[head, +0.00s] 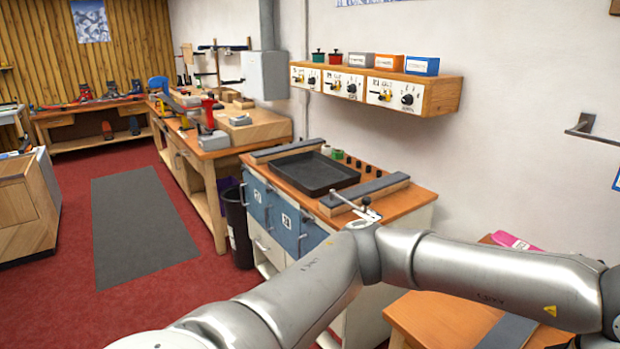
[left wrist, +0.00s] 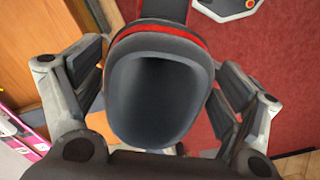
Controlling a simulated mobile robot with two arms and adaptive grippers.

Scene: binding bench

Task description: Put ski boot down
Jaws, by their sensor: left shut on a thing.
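In the left wrist view a dark grey ski boot (left wrist: 160,105) with red trim has its open cuff turned toward the camera. My left gripper (left wrist: 158,80) has one finger on each side of the cuff and is shut on it. The boot's lower part is mostly hidden behind the cuff. Red floor shows beside it. In the head view my left arm crosses the front to the right, and its gripper and the held boot are out of frame. My right gripper shows in neither view.
A far bench (head: 92,110) carries several boots. A black tray (head: 305,190) sits on the middle cabinet, and a dark bin (head: 238,228) stands beside it. An orange-brown worktop (head: 440,318) with a pink item (head: 515,241) is at lower right. The grey mat (head: 140,225) is clear.

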